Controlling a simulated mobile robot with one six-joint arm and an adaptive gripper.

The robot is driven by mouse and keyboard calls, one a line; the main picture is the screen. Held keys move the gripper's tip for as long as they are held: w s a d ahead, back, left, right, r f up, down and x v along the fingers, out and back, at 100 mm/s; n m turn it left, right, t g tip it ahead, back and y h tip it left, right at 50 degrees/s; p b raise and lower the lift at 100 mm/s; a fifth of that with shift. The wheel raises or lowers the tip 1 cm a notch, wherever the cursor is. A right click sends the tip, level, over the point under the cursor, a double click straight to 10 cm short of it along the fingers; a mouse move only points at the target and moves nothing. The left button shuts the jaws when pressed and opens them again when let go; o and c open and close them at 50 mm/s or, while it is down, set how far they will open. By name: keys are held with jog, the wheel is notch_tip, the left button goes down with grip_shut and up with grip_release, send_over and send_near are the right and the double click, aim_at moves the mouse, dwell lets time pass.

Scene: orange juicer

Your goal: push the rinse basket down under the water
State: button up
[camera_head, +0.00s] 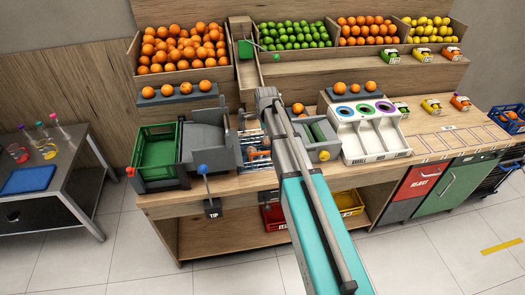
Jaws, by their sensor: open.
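My teal and grey arm reaches up from the bottom centre. Its wrist bends over above the middle of the bench. My gripper (260,148) is small and low below the wrist, open, with nothing seen between its fingers. It is over a narrow station with blue and white parts (250,135), left of my arm. The rinse basket and the water cannot be made out clearly there. I cannot tell whether the gripper touches anything.
A green crate (158,150) and a grey chute (207,135) stand on the left. A blue-knobbed lever (203,170) is by the TIP sign (212,208). A white bin unit (365,135) stands right of my arm. Oranges, limes and lemons fill bins behind.

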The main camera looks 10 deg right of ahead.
aim_at(263, 153)
jog(key=shift+f, duration=0.1)
jog(key=w+f+b, duration=0.1)
jog(key=f+b, duration=0.8)
jog(key=w+f+b, duration=0.1)
jog(key=f+b, duration=0.3)
jog(key=shift+w+f, duration=0.15)
jog(key=shift+w, duration=0.15)
dwell(0.6)
dwell(0.4)
grip_shut()
